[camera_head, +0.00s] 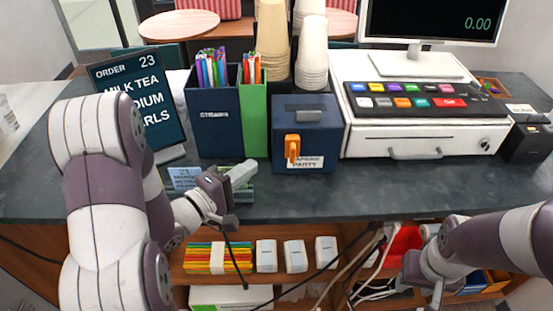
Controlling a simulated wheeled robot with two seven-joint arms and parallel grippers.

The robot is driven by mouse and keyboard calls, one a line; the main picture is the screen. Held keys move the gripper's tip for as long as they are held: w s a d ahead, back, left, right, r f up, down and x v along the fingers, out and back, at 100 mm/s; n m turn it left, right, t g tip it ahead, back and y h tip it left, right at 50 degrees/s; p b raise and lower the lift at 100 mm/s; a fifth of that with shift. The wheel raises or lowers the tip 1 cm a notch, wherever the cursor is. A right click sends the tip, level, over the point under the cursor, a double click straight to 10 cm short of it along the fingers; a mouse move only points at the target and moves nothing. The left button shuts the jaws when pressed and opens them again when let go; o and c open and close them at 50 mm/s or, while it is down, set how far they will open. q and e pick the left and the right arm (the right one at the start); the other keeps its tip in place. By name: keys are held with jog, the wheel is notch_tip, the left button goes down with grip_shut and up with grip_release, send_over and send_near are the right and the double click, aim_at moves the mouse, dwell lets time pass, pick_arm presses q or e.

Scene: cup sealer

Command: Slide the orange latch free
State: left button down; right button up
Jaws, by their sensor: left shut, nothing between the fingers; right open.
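The orange latch (292,147) is on the front face of a dark blue box (318,120) that stands on the dark counter. A white label (308,163) sits low on the box front, just beside the latch. My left gripper (246,178) is shut and empty, to the left of the latch and lower, over the counter's front part and apart from the box. My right gripper (428,295) is low at the right, in front of the shelves below the counter, open and far from the latch.
Left of the box stand a green holder (254,118) and a navy holder (217,125) with straws. Right of it is a white cash register (410,140). An order sign (150,105) stands at the left. The counter (330,200) before the box is clear.

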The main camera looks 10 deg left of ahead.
aim_at(290, 152)
pick_arm(q)
jog(key=w+d, duration=0.4)
jog(key=shift+w+d+p, duration=0.15)
jog(key=shift+d+p, duration=0.2)
jog(key=shift+p, duration=0.05)
jog(key=shift+d, duration=0.6)
jog(key=shift+w, duration=0.1)
pick_arm(e)
jog(key=shift+w+r, duration=0.1)
jog(key=shift+r, duration=0.4)
